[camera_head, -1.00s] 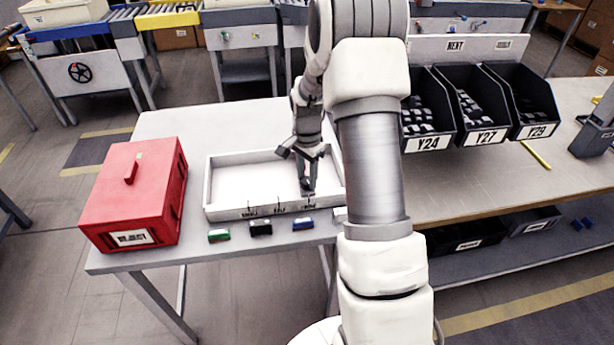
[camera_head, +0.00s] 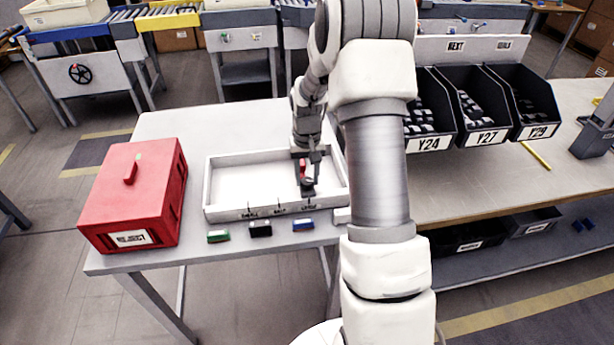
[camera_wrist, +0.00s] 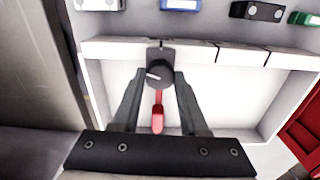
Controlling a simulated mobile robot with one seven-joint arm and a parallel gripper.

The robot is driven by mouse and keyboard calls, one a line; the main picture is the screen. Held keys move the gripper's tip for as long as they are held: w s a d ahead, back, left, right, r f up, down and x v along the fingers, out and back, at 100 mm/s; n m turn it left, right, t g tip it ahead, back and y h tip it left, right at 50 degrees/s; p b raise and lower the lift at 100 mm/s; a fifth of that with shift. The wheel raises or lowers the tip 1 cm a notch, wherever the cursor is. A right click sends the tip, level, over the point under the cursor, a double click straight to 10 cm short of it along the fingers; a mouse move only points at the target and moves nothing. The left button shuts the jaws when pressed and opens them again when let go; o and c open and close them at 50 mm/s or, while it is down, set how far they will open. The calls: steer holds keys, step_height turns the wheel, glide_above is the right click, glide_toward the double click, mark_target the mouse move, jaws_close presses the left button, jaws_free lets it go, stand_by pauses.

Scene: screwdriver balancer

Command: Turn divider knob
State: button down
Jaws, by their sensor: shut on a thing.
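The divider knob (camera_wrist: 160,74) is a dark round knob on a dark plate, with a short white mark on its face. It sits at the front wall of a white tray (camera_head: 228,214), near the tray's right end in the head view. My gripper (camera_wrist: 160,78) points down, with its two fingers closed in on either side of the knob. In the head view my gripper (camera_head: 308,184) is at the same spot and hides most of the knob. A red lever-like part (camera_wrist: 157,117) shows between the fingers, beside the knob.
The tray's front wall has several upright marks with small labels. Green (camera_head: 218,236), black (camera_head: 260,229) and blue (camera_head: 303,224) blocks stand in front of it. A red reject box (camera_head: 135,200) is at the left. Black bins (camera_head: 430,143) stand at the right. The tray floor is bare.

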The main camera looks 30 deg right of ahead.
mark_target(307, 181)
steer(key=n, duration=0.5)
steer(key=shift+n, duration=0.4)
stand_by(0.4)
steer(key=shift+c, duration=2.2)
jaws_free()
steer(key=shift+r, duration=0.1)
step_height(307, 181, up, 17)
steer(key=p, duration=0.1)
steer(key=shift+p, duration=0.35)
steer(key=shift+r, duration=0.1)
